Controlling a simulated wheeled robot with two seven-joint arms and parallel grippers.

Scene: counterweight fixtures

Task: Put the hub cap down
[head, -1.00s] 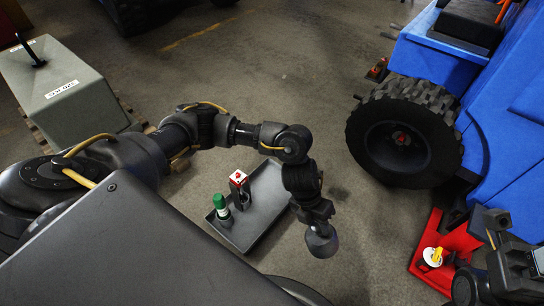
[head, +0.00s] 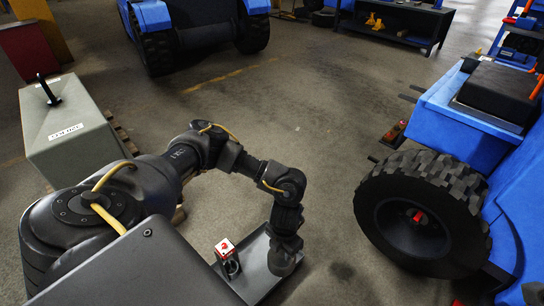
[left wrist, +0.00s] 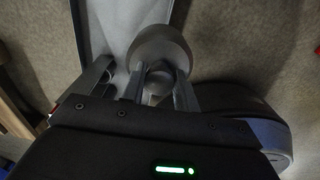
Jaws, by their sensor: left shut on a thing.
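The hub cap (head: 282,263) is a dark grey rounded piece. My left gripper (head: 284,246) is shut on it, pointing down. In the head view the hub cap overlaps the right part of a grey tray (head: 252,285) on the floor; I cannot tell whether it touches the tray. In the left wrist view the hub cap (left wrist: 160,48) sits between the fingers of the left gripper (left wrist: 160,90), and the tray (left wrist: 95,35) shows beside and beyond it. My right gripper is not in view.
A large black wheel (head: 420,215) on the blue vehicle (head: 465,125) is at the right. A grey-green counterweight block (head: 62,130) stands at the left on a pallet. Floor between tray and wheel is clear.

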